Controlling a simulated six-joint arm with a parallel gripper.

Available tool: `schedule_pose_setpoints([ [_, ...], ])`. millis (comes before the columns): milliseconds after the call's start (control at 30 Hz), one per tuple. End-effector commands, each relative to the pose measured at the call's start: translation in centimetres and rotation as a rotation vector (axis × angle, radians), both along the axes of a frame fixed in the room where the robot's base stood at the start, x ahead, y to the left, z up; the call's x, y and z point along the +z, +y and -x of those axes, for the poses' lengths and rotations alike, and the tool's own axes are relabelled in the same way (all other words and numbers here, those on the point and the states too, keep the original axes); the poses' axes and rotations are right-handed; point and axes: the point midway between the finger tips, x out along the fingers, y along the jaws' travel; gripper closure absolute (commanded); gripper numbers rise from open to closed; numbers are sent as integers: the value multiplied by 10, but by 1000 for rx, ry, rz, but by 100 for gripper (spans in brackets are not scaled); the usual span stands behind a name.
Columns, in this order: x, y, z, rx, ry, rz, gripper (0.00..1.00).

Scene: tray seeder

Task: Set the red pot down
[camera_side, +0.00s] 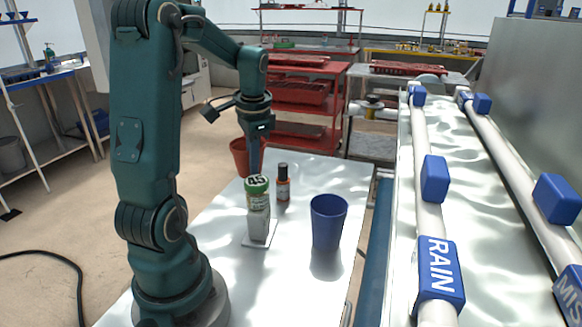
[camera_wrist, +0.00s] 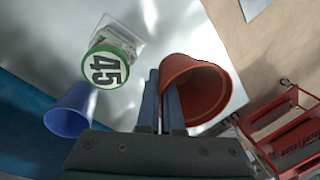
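The red pot (camera_side: 239,158) is beside my gripper's fingers in the side view, partly hidden behind them, and looks raised off the table. In the wrist view the red pot (camera_wrist: 207,92) is tilted in the picture, its open mouth showing. My gripper (camera_side: 256,168) is shut on the pot's wall. In the wrist view the two fingers of my gripper (camera_wrist: 161,85) are close together with the pot's near side at them. The lower part of the pot is hard to make out against the table edge.
A jar with a green lid marked 45 (camera_side: 258,210) stands on a small white square. A brown bottle with an orange label (camera_side: 283,184) stands behind it. A blue pot (camera_side: 328,222) stands to the right. The white table (camera_side: 225,245) is bare at the front. White pipes (camera_side: 428,215) line the right.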

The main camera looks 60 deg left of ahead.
Motion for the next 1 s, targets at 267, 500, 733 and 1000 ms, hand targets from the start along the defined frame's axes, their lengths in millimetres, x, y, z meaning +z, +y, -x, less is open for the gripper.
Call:
schedule_pose_setpoints([
  [267,16,13,-2,-99,-5,-14,100],
  [500,21,-1,-79,-453,-16,-28,100],
  [733,9,-45,-140,-715,-16,-18,100],
  [1000,-20,-66,-149,-777,1,2,100],
])
